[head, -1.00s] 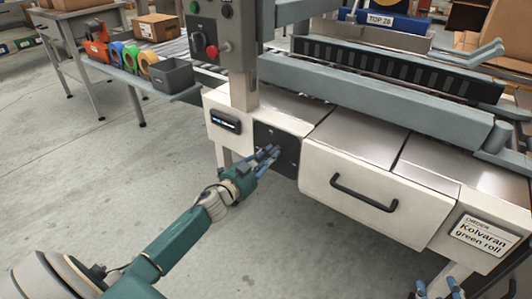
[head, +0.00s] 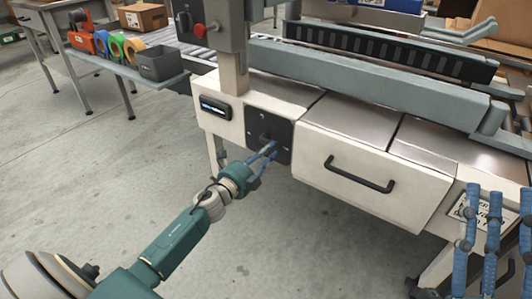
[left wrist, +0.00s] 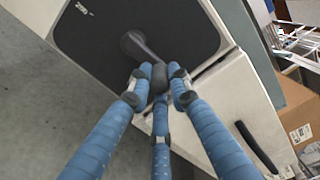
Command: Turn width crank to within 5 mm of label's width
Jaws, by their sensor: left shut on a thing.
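The width crank (left wrist: 141,47) is a dark arm with a dark knob (left wrist: 158,78), mounted on a black plate (left wrist: 85,45) on the front of the white machine. In the head view the plate (head: 283,152) is left of the drawer. My left gripper (head: 267,151) is shut on the crank's knob; its blue fingers close around it in the left wrist view (left wrist: 159,88). A label card (head: 460,210) at the lower right is mostly hidden behind my right gripper (head: 493,195), whose fingers point up, spread and empty.
A drawer with a black handle (head: 358,178) lies to the right. A control post (head: 232,70) rises above. Floor at left is clear.

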